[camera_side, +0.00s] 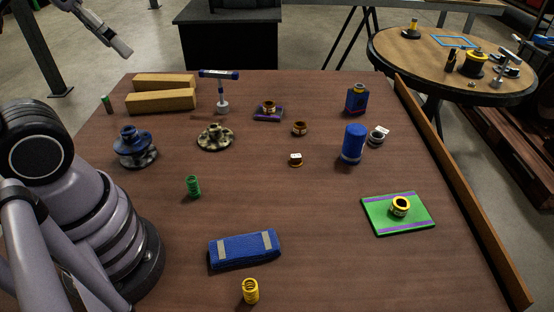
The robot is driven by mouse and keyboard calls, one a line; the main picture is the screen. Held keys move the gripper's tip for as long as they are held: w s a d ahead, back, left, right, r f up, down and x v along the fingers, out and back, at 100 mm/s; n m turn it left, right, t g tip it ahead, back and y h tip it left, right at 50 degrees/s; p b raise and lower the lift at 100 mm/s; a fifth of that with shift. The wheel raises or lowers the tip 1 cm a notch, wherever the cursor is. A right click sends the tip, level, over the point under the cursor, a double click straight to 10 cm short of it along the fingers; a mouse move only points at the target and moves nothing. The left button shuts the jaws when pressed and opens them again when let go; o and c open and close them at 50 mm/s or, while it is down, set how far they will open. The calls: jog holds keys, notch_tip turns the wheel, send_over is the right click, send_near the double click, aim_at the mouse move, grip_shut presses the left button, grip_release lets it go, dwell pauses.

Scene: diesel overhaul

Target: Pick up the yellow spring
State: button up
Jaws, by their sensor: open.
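The yellow spring (250,291) stands upright on the brown table, close to the front edge of the picture, just below the blue padded block. Nothing covers it. My gripper (119,48) shows at the top left, up in the air and far from the yellow spring. It is open, with nothing seen between its fingers, though the view of them is partial.
A blue block with grey straps (244,249) lies just behind the yellow spring. A green spring (193,187) stands farther back. A green tray (377,218) holding a yellow-rimmed part is at right. Several engine parts and wooden blocks (160,100) occupy the back. Table right of the yellow spring is clear.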

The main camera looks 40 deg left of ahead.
jog(key=w+d+f+n+g+h, duration=0.2)
jog(key=w+d+f+g+h, duration=0.25)
jog(key=w+f+g, duration=0.35)
jog(key=n+g+h, duration=0.4)
jog(key=n+h, duration=0.3)
jog(key=n, duration=0.3)
send_near(249, 284)
jog(key=shift+h, duration=0.25)
jog(key=x, duration=0.4)
jog(key=shift+s+a+f, duration=0.1)
jog(key=shift+s+f, duration=0.25)
jog(key=shift+f, duration=0.15)
jog(key=shift+w+x, duration=0.15)
jog(key=shift+x, duration=1.25)
jog(key=shift+w+x, duration=0.15)
jog(key=shift+x, duration=1.3)
grip_shut()
